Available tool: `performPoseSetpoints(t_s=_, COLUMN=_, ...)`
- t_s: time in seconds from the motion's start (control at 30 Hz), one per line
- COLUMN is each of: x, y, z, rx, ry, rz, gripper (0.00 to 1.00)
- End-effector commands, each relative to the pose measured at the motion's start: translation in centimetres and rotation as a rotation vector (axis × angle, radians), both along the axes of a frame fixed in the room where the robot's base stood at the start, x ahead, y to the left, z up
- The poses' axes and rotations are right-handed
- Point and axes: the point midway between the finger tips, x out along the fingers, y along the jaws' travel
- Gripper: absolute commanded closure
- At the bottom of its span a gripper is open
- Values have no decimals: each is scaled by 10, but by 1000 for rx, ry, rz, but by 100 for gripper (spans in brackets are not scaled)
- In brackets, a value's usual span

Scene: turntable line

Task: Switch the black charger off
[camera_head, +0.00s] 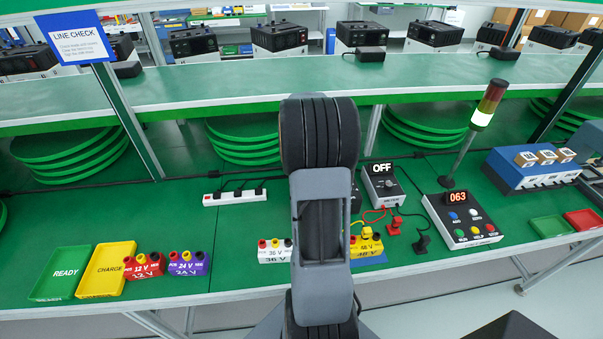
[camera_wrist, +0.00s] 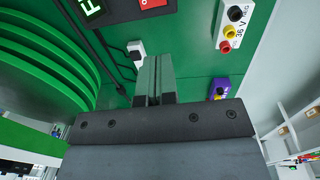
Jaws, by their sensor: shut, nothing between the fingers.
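The black charger (camera_wrist: 122,14) shows in part at the top edge of the wrist view. It has a lit display (camera_wrist: 91,9), cut off by the frame, and a red switch (camera_wrist: 152,3). In the head view my arm hides most of that area; only a dark sliver (camera_head: 356,197) shows beside it, perhaps the charger. My gripper (camera_wrist: 159,60) is shut and empty, its fingertips apart from the charger in the wrist picture. In the head view my gripper is hidden behind my arm.
A white 36 V pack (camera_head: 274,251) and a yellow 48 V pack (camera_head: 366,246) flank my arm. A grey meter (camera_head: 383,187) reading OFF, with leads, stands right. A power strip (camera_head: 235,198) lies behind left. READY (camera_head: 62,273) and CHARGE (camera_head: 107,269) trays lie far left.

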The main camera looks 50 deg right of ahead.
Motion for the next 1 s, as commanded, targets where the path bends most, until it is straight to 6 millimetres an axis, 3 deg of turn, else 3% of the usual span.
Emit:
performPoseSetpoints(t_s=0.13, x=8, y=51, z=35, rx=-13, ry=-52, rz=-102, gripper=100)
performPoseSetpoints(t_s=0.23, x=5, y=105, z=64, rx=-9, ry=-110, rz=-225, gripper=100)
performPoseSetpoints(t_s=0.4, x=-21, y=193, z=98, rx=46, ry=-216, rz=-457, gripper=100)
performPoseSetpoints(t_s=0.5, x=-43, y=232, z=108, rx=96, ry=-265, rz=-579, gripper=100)
performPoseSetpoints(t_s=0.7, x=-81, y=278, z=113, rx=196, ry=-322, rz=-764, gripper=100)
performPoseSetpoints(t_s=1.0, x=-101, y=296, z=111, rx=257, ry=-338, rz=-868, gripper=100)
